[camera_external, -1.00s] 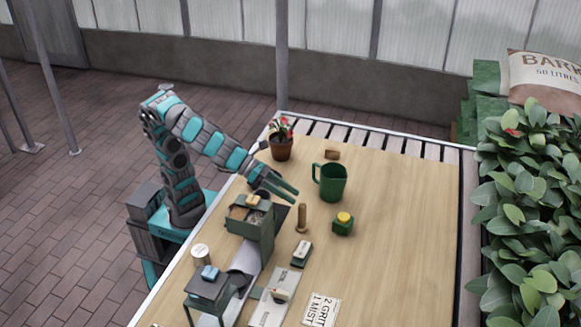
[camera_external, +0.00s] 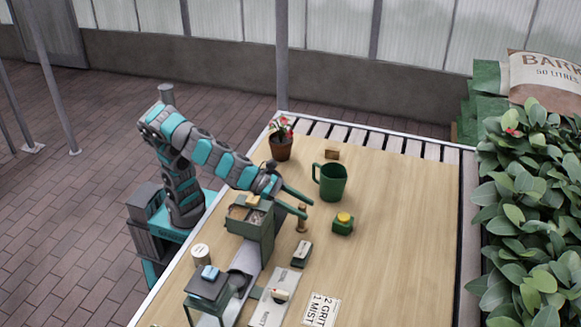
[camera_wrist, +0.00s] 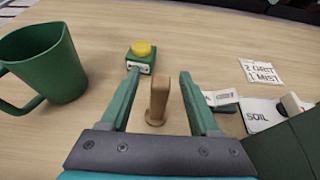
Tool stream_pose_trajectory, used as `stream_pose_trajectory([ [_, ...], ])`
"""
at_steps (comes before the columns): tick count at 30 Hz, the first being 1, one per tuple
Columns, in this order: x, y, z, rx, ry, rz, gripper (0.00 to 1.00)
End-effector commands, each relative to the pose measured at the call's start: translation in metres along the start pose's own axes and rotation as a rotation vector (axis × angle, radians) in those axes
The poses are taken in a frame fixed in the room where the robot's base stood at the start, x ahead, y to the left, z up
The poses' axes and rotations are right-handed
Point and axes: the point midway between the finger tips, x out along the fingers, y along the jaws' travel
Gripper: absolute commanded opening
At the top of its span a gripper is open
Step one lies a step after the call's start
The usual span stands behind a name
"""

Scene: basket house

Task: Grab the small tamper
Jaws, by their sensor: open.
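The small tamper (camera_external: 301,221) is a wooden upright peg with a wider round foot, standing on the wooden table. In the wrist view the tamper (camera_wrist: 158,101) stands between the two green fingers, with space on both sides. My gripper (camera_external: 307,207) is open, and its fingers reach to either side of the tamper in the outside view. The gripper (camera_wrist: 157,78) holds nothing. I cannot tell whether a finger touches the tamper.
A green jug (camera_external: 331,182) stands behind the tamper, and a green box with a yellow button (camera_external: 343,224) is to its right. A green bin (camera_external: 250,222) stands left, under my arm. A label card (camera_external: 321,309) lies in front. The table's right side is clear.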

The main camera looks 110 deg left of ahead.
Motion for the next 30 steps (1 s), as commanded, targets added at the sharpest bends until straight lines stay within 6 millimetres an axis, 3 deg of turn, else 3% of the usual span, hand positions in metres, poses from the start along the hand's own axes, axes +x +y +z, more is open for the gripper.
stream_pose_trajectory([
  [7, 0.0019, -0.0006, 0.0003, -0.001, -0.001, -0.001, 0.62],
  [24, 0.0018, -0.0007, 0.0004, -0.001, -0.001, -0.002, 0.0],
  [30, 0.0018, -0.0008, 0.0004, -0.001, -0.001, -0.002, 0.0],
])
